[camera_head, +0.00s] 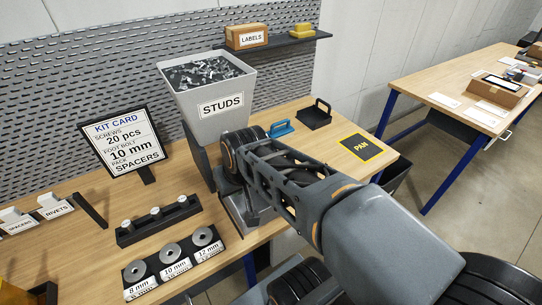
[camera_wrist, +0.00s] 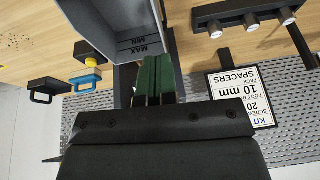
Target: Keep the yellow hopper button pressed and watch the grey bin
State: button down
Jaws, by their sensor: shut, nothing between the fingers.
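The grey hopper (camera_head: 208,112), marked STUDS, is full of metal studs. The grey bin (camera_head: 238,212) stands below it, mostly behind my arm. The wrist view shows a bin wall (camera_wrist: 112,22) with MAX and MIN marks; no studs show on the visible part, and the rest is cut off. A yellow piece (camera_wrist: 85,74) by a dark post may be the button; I cannot tell. My gripper (camera_wrist: 155,62) has its green fingers together, apart from that piece in the picture and overlapping the bin's edge. My arm hides the fingers in the head view. Whether they touch anything is unclear.
A blue handled tool (camera_head: 281,128), a black handled tray (camera_head: 316,113) and a PAN mat (camera_head: 367,147) lie right of the hopper. The kit card (camera_head: 123,141), a black bolt rack (camera_head: 157,220) and a spacer holder (camera_head: 174,263) stand left. A perforated panel (camera_head: 90,65) closes the back.

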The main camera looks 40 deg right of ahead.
jog(key=w+d+f+m+t, duration=0.1)
jog(key=w+d+m, duration=0.2)
jog(key=w+d, duration=0.5)
jog(key=w+d+f+m+t+p, duration=0.1)
jog(key=w+d+m, duration=0.3)
jog(key=w+d, duration=0.5)
jog(key=shift+d+t+p, duration=0.3)
jog(key=shift+d+t, duration=0.3)
jog(key=shift+d, duration=2.55)
jog(key=shift+f, duration=0.15)
notch_tip(320, 180, down, 8)
jog(key=b, duration=0.5)
jog(key=shift+r, duration=0.2)
jog(key=shift+f+b, duration=0.55)
jog(key=shift+b, duration=0.25)
jog(key=shift+f+b, duration=0.95)
jog(key=shift+b, duration=0.3)
